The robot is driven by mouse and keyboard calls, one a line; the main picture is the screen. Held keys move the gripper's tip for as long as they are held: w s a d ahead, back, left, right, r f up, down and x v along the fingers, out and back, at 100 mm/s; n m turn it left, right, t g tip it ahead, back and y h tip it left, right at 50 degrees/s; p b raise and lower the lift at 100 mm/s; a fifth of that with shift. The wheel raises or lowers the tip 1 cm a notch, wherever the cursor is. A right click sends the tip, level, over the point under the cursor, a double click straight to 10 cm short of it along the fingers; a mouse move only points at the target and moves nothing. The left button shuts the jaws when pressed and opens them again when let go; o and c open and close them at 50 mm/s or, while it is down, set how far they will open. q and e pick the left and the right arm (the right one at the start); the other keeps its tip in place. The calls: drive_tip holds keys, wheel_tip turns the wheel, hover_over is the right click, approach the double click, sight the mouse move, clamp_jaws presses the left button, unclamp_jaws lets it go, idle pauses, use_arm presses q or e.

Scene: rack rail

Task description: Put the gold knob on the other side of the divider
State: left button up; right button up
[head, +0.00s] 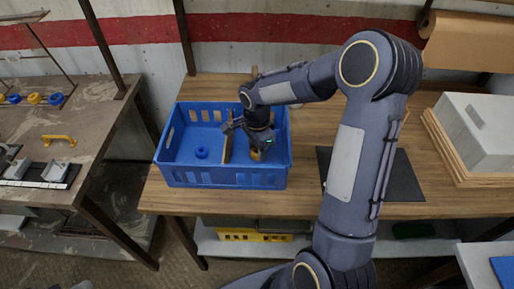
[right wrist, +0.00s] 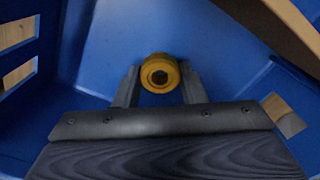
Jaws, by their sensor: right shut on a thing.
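The gold knob (head: 256,154) is in the right compartment of the blue crate (head: 225,180). In the right wrist view the gold knob (right wrist: 160,73) sits between the two fingers of my right gripper (right wrist: 160,88), which is shut on it. In the head view my right gripper (head: 254,147) reaches down into the crate and partly hides the knob. I cannot tell whether the knob touches the crate floor. The wooden divider (head: 227,149) stands just left of the gripper; it also shows in the right wrist view (right wrist: 280,22). My left gripper is not in view.
A blue knob (head: 202,152) stands in the left compartment, with bare floor around it. A dark mat (head: 402,180) lies right of the crate on the wooden table (head: 300,207). A white box (head: 480,125) stands at the far right.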

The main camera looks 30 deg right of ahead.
drive_tip(key=shift+f, duration=0.15)
drive_tip(key=o, duration=1)
wheel_tip(320, 180, up, 11)
drive_tip(key=s+a+r+n+t+y, duration=0.25)
drive_tip(key=s+r+n, duration=0.25)
drive_tip(key=s+n, duration=0.5)
drive_tip(key=s+a+f+n+t, duration=0.1)
drive_tip(key=s+n, duration=0.1)
drive_tip(key=s, duration=0.2)
drive_tip(key=s+a+f+n+t+y, duration=0.1)
drive_tip(key=s+a+n, duration=0.1)
drive_tip(key=s, duration=0.2)
drive_tip(key=s+a+n+t, duration=0.1)
drive_tip(key=s+n, duration=0.1)
drive_tip(key=s, duration=0.2)
drive_tip(key=shift+a+f, duration=0.4)
